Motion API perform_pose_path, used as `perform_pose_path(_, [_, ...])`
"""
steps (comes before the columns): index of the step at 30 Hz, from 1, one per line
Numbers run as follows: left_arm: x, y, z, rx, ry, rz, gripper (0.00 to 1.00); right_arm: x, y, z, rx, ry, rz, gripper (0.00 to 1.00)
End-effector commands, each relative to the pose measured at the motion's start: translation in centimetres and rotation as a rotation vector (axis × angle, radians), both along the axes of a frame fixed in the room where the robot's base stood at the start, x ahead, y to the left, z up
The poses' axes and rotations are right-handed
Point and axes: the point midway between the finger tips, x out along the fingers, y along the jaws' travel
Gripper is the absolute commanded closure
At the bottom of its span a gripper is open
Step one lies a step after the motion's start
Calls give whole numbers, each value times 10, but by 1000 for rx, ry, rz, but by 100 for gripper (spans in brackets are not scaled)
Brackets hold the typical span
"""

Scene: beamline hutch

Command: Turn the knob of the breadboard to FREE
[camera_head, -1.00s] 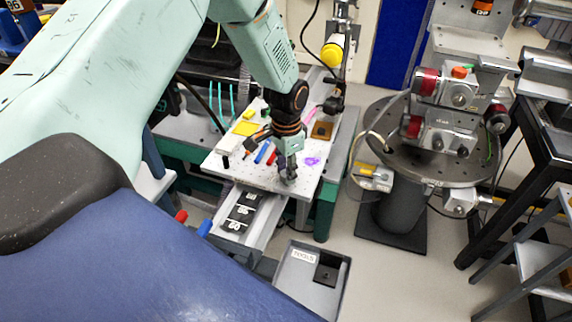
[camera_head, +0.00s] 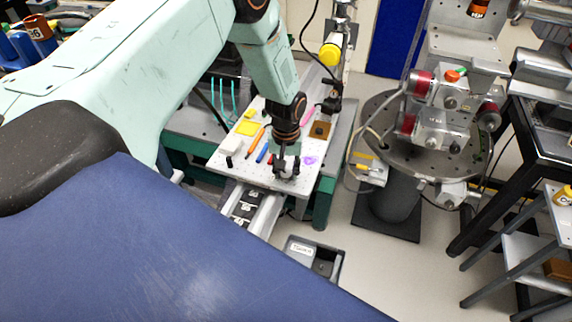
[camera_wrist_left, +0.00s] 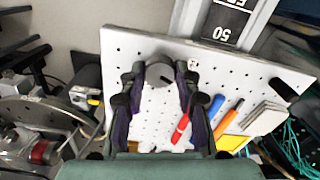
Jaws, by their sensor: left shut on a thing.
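My left gripper (camera_head: 286,166) reaches down onto the board's near part. In the left wrist view its fingers (camera_wrist_left: 160,80) stand on both sides of the knob and are shut on it. The fingers mostly hide the knob in the head view. I cannot read a FREE mark. My right gripper is not in view.
Red, blue and orange pens (camera_wrist_left: 228,114), a pale block (camera_head: 231,146) and a yellow square (camera_head: 246,128) lie on the board. A rail with number plates (camera_head: 247,207) runs out below it. A grey bin (camera_head: 314,262) stands on the floor. A round stage (camera_head: 385,150) stands at right.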

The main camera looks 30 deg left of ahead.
Motion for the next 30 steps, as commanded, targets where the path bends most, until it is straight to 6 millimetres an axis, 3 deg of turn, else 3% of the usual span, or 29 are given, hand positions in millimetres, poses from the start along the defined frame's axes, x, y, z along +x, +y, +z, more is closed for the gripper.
perform_pose_path(15, [-1,0,0,0,2,346,100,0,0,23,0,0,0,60])
perform_pose_path(30, [-1,0,-1,0,2,422,100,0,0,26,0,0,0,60])
